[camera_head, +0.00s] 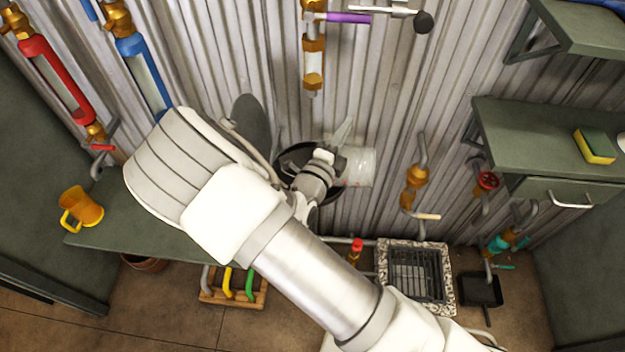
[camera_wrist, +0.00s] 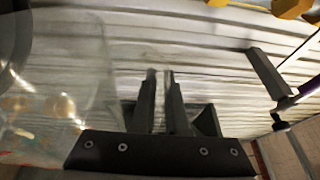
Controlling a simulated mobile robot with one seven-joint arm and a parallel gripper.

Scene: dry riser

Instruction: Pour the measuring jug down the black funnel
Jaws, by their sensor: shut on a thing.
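The measuring jug (camera_head: 358,166) is clear and shows right beside my gripper (camera_head: 335,160) in the head view, in front of the corrugated wall. It appears tipped on its side. In the wrist view the see-through jug (camera_wrist: 65,95) fills the left side, and my gripper (camera_wrist: 162,85) is shut on a thin clear part, likely its handle. I cannot tell whether liquid is in it. A black round rim (camera_head: 292,160), likely the black funnel, shows behind my wrist in the head view, mostly hidden by my arm.
An amber mug (camera_head: 82,208) stands on the green bench (camera_head: 125,228) at left. Red and blue sight tubes and brass valves line the wall. A green shelf (camera_head: 540,140) with a sponge (camera_head: 594,146) juts out at right. A stone-rimmed grated drain (camera_head: 415,275) lies below.

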